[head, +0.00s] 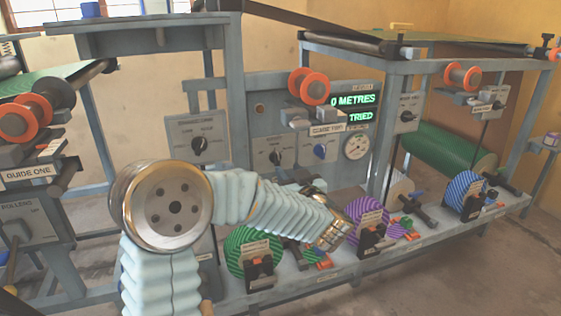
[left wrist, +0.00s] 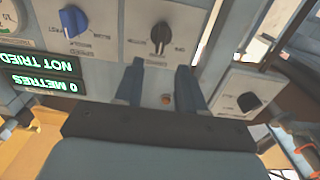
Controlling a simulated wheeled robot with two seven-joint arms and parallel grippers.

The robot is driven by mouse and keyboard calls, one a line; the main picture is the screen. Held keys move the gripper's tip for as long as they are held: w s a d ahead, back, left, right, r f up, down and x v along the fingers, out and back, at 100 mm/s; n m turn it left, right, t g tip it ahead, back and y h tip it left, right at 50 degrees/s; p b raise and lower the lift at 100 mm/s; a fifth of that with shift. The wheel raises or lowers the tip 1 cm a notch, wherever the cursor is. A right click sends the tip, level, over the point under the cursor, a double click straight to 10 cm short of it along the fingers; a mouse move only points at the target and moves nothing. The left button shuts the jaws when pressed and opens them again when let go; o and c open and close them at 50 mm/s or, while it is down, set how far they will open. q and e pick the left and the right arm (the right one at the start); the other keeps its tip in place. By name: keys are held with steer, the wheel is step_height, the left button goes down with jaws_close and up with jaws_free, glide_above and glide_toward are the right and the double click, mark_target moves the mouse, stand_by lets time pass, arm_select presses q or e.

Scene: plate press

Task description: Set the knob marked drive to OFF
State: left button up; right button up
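A panel in the head view carries a dark knob (head: 200,145) on its own plate at left, a second dark knob (head: 275,157) and a blue knob (head: 320,151). The lettering is too small for me to tell which is marked drive. My left gripper (head: 331,234) is below these; its fingers cannot be made out there. The left wrist view is upside down: my left gripper's two fingers (left wrist: 160,76) are apart with nothing between them, in front of the panel. A dark knob (left wrist: 160,36) lies beyond the fingertips, the blue knob (left wrist: 74,20) at left, another dark knob (left wrist: 249,102) at right. My right gripper is not in view.
Green displays (head: 355,100) read 0 METRES and NOT TRIED, the first word hidden in the head view. A round gauge (head: 356,146) is beside the blue knob. Green (head: 240,240), purple (head: 362,212) and blue (head: 463,187) striped wheels stand along the lower shelf.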

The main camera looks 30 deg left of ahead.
mark_target(279, 158)
arm_select(q)
steer(key=x, duration=0.7)
steer(key=shift+w+a, duration=0.15)
jaws_close()
